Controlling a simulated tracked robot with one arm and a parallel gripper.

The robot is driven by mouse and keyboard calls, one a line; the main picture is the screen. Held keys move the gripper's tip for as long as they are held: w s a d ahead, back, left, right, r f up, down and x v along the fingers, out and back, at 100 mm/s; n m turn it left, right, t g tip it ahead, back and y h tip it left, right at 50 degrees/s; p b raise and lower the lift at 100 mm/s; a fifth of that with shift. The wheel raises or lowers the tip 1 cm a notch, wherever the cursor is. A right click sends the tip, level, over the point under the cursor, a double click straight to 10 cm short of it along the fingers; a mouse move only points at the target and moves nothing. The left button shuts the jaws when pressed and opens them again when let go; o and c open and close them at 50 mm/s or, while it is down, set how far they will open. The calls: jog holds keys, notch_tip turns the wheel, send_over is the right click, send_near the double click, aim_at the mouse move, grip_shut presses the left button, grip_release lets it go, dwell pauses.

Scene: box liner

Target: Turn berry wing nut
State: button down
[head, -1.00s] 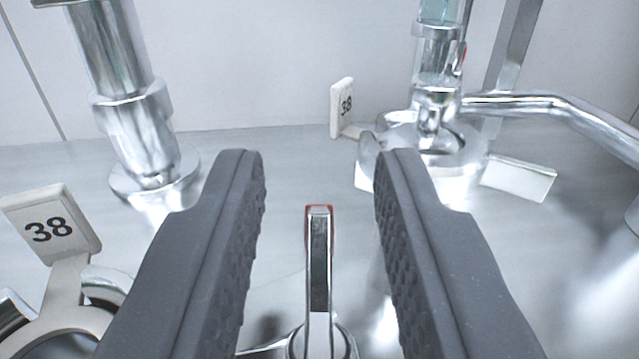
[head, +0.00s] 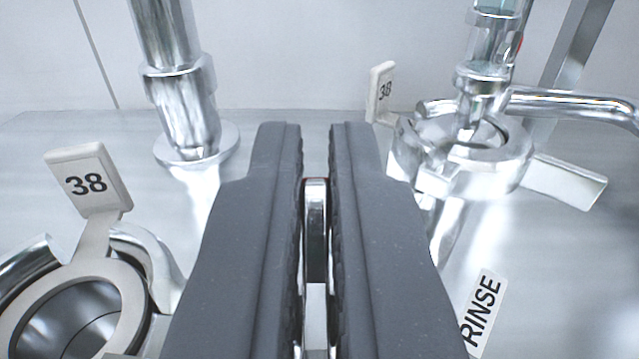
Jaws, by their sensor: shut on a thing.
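The wing nut (head: 316,235) shows as a narrow, upright metal wing with a rounded top and a trace of red at its edge. It stands at the middle of the head view, between the two dark grey ridged fingers of my gripper (head: 316,150). The fingers are closed in on both flat sides of the wing. The foot of the nut and whatever it sits on are hidden by the fingers.
A ring clamp with a "38" tag (head: 88,183) lies at the left. A metal post (head: 180,90) stands behind it. At the right are a second "38" tag (head: 381,92), a round metal fitting (head: 470,160), a bent pipe (head: 565,106) and a "RINSE" label (head: 482,312).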

jog(key=shift+a+r+n+y+b, duration=0.1)
jog(key=shift+n+y+b, duration=0.5)
jog(key=shift+y+b, duration=0.45)
jog(key=c, duration=1.6)
grip_release()
jog(key=shift+s, duration=0.1)
jog(key=s, duration=0.4)
jog(key=s+d+p, duration=0.1)
jog(key=s, duration=0.4)
jog(key=s+d, duration=0.1)
jog(key=s, duration=0.3)
jog(key=shift+s+p, duration=0.3)
jog(key=shift+p, duration=0.05)
